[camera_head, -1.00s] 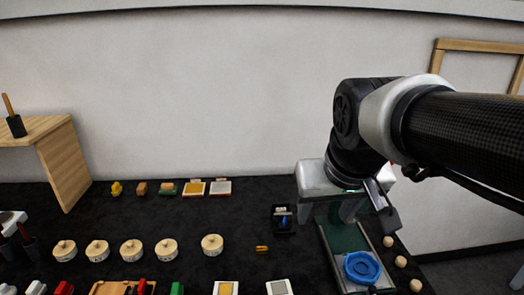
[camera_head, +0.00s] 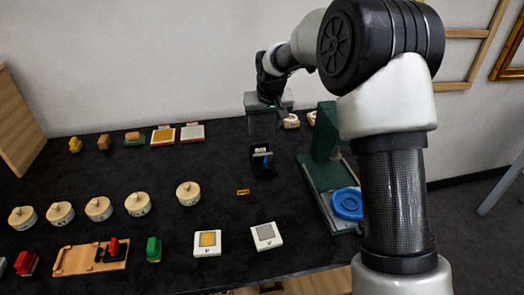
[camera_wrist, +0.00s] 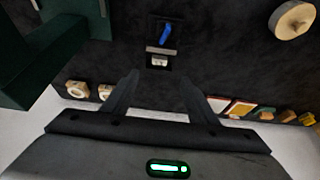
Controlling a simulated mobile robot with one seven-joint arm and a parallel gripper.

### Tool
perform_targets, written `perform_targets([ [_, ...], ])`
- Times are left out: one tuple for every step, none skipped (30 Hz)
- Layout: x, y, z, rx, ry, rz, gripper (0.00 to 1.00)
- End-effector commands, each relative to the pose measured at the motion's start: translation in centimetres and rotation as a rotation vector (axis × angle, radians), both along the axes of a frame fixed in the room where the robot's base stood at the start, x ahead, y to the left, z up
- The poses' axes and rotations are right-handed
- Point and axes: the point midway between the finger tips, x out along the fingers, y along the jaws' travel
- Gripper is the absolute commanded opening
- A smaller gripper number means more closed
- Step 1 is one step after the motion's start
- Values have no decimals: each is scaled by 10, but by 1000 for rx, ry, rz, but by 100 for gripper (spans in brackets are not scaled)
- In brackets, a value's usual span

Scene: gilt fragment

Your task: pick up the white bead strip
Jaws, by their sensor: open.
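A small whitish piece, probably the white bead strip (camera_head: 261,150), lies at the back end of a small black tray (camera_head: 257,170) on the dark table. In the wrist view a pale piece (camera_wrist: 158,60) shows at the near end of the tray, with a grey bar beside it. A blue item (camera_head: 267,162) lies in the same tray. My gripper (camera_head: 267,128) is open and empty, above the table behind the tray. In the wrist view its fingers (camera_wrist: 158,80) are spread on either side of the line to the pale piece, apart from it. Individual beads are too small to tell.
A green stand (camera_head: 325,135) with a blue ring (camera_head: 347,203) is close right of the tray. Pale round pieces (camera_head: 291,121) lie behind.

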Motion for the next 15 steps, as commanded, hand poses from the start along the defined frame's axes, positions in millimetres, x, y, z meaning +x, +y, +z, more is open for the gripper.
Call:
perform_targets([
  [3,1,-14,-1,6,0,53],
  [6,1,-20,0,6,0,53],
  [9,2,-28,0,5,-1,53],
  [12,3,-34,0,6,-1,53],
  [14,3,-40,0,5,-1,53],
  [17,4,-48,0,5,-1,53],
  [20,4,-53,0,5,-1,53],
  [22,5,-59,-1,5,-1,53],
  [24,5,-64,-1,4,0,53],
  [26,6,-69,-1,4,0,53],
  [28,6,-72,-1,3,0,53],
  [30,6,-76,0,2,-1,53],
  [31,6,-78,0,2,-1,53],
  [31,7,-80,0,2,-1,53],
  [32,7,-81,0,1,-1,53],
])
